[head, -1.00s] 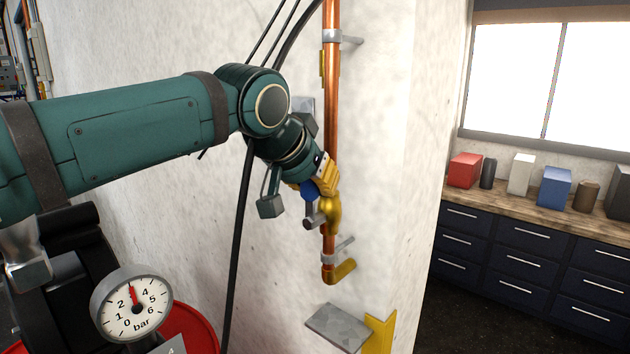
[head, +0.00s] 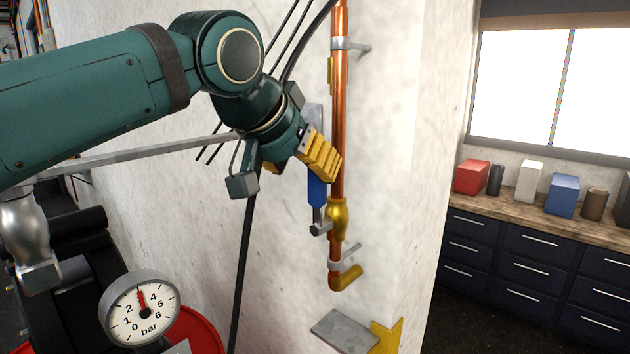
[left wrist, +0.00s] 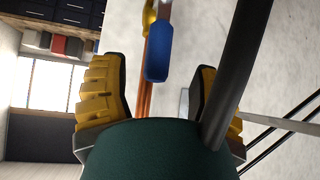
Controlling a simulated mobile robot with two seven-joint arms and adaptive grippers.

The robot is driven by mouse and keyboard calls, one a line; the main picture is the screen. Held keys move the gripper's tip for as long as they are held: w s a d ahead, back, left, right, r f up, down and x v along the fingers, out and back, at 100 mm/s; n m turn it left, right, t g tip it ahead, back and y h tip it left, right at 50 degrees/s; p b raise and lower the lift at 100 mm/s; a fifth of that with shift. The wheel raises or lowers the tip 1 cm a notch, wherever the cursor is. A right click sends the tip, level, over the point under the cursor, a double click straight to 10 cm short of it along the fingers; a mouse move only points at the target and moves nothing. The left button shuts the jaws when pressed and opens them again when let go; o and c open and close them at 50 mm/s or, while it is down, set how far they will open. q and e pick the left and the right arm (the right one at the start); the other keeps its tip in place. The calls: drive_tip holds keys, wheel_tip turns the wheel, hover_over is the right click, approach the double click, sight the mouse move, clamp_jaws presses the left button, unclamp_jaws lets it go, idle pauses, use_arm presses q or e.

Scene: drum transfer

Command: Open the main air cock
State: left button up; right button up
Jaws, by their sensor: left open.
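The air cock is a brass valve (head: 338,217) on an upright copper pipe (head: 339,110) fixed to the pale wall. Its blue handle (head: 317,190) stands upright, roughly along the pipe, above a grey stem; its upper end is partly hidden by a finger. My left gripper (head: 300,170), with yellow ribbed fingers, is open at the upper end of the handle. In the left wrist view the blue handle (left wrist: 159,52) shows between the spread fingers, with gaps on both sides. My right gripper is not in view.
A pressure gauge (head: 142,308) at lower left has its needle between 2 and 4. Dark hoses (head: 243,250) hang along the wall left of the pipe. A grey plate (head: 343,328) juts out below. A workbench (head: 520,200) with boxes stands right.

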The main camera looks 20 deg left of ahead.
use_arm(q)
drive_tip(key=v, duration=0.4)
drive_tip(key=shift+s+r, duration=0.2)
drive_tip(key=shift+r, duration=0.1)
